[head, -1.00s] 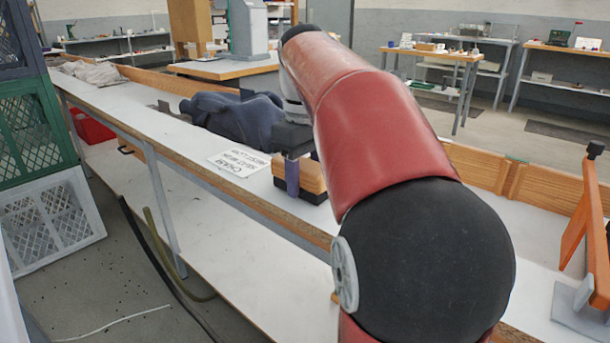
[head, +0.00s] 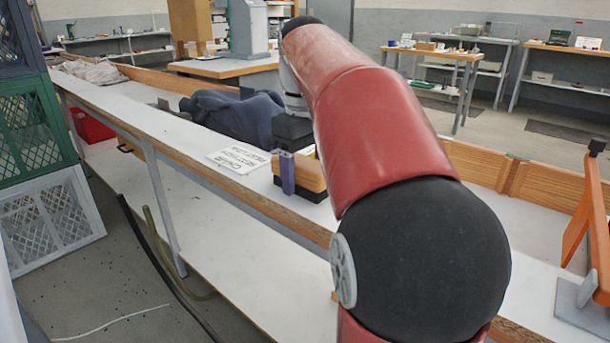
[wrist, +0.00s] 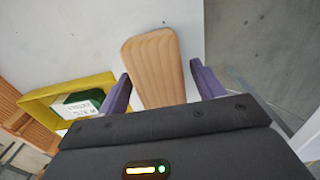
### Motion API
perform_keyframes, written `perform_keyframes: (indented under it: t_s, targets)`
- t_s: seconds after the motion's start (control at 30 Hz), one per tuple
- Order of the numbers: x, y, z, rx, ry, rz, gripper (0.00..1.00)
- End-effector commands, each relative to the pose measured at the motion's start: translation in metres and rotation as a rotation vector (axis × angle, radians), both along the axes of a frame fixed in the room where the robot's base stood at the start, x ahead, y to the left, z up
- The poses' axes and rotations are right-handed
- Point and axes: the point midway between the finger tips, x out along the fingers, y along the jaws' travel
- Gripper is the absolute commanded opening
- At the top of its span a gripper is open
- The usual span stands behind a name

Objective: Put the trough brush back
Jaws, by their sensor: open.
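The trough brush (head: 311,174), with a light wooden back and dark bristles, rests on the white bench top near its front edge. In the wrist view its wooden back (wrist: 152,68) lies between my two purple fingers, with gaps at its sides. My gripper (head: 288,174) is open at the brush, and one finger hides its left end in the head view. My gripper also shows at the bottom of the wrist view (wrist: 160,85). The bristles are hidden in the wrist view.
A sign card (head: 238,160) lies left of the brush, and a dark blue cloth heap (head: 232,114) lies behind it. A yellow-rimmed tray (wrist: 36,98) holds a green and white box (wrist: 78,104). An orange frame (head: 582,215) stands at the right.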

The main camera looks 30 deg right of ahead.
Motion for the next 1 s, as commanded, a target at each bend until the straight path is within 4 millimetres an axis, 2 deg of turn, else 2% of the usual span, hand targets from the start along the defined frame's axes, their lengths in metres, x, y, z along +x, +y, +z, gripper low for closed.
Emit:
perform_keyframes:
  t_s: [0.03,0.2,0.4,1.0]
  targets:
    - [0.001,0.0,0.015,-0.002,-0.004,0.001,0.67]
    - [0.005,-0.002,0.046,-0.001,-0.004,0.001,0.67]
    - [0.005,-0.003,0.068,-0.001,-0.001,0.001,0.67]
    - [0.004,-0.002,0.071,-0.001,-0.001,0.001,0.67]
